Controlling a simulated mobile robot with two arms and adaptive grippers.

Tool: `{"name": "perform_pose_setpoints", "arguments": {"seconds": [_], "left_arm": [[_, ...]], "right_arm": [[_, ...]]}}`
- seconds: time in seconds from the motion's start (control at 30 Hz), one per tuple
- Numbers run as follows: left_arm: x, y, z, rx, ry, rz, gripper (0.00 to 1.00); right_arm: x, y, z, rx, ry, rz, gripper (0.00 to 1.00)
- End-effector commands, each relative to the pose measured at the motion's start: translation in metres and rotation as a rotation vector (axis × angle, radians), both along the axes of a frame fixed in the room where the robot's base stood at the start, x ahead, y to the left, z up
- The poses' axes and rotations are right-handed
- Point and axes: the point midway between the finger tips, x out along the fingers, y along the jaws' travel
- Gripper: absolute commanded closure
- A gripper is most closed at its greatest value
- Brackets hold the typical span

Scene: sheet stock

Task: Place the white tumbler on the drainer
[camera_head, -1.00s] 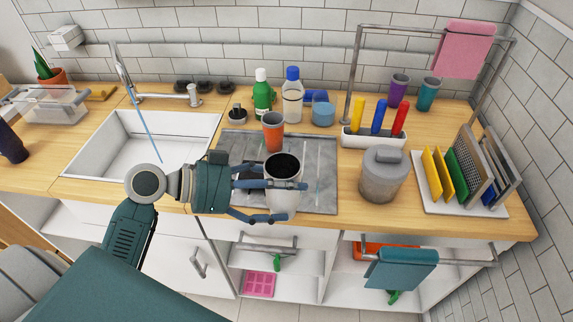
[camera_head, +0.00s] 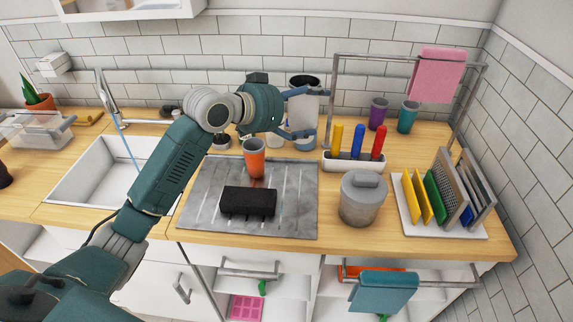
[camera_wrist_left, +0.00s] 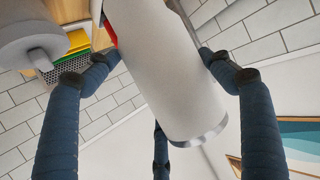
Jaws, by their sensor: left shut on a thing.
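The white tumbler (camera_head: 306,108) is held upright, its dark open mouth at the top, in the head view. My left gripper (camera_head: 301,114) is shut around its side and holds it high above the back of the counter. In the wrist view the tumbler (camera_wrist_left: 158,70) fills the middle between my fingers (camera_wrist_left: 165,85). The drainer (camera_head: 205,195) is the grey ribbed metal sheet right of the sink, in front of and below the tumbler. An orange cup (camera_head: 254,160) and a black block (camera_head: 247,202) are on it. My right gripper is not in view.
A lidded grey jar (camera_head: 360,200) stands right of the drainer. Behind it are a white holder (camera_head: 356,162) with coloured sticks and a tall metal rail (camera_head: 333,95). A rack of boards (camera_head: 440,228) is further right. My arm hides bottles at the back.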

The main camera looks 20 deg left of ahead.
Motion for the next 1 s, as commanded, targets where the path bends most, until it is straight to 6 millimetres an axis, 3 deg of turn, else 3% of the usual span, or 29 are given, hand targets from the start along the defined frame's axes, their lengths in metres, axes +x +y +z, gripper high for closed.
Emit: {"name": "perform_pose_setpoints", "arguments": {"seconds": [0.2,0.4,0.57,0.8,1.0], "left_arm": [[-0.001,0.0,-0.059,-0.005,0.004,0.001,0.56],[-0.001,0.0,-0.098,-0.004,-0.002,0.001,0.56],[0.0,0.0,-0.112,-0.002,-0.004,0.0,0.56],[0.0,0.0,-0.146,-0.003,-0.001,0.0,0.56],[0.0,0.0,-0.154,-0.002,-0.006,0.0,0.56]], "right_arm": [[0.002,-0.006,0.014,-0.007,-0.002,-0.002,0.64],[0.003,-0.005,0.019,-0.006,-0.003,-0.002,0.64],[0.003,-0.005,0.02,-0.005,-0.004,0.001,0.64],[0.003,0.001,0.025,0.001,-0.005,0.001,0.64],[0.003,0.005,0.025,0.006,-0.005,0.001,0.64]]}}
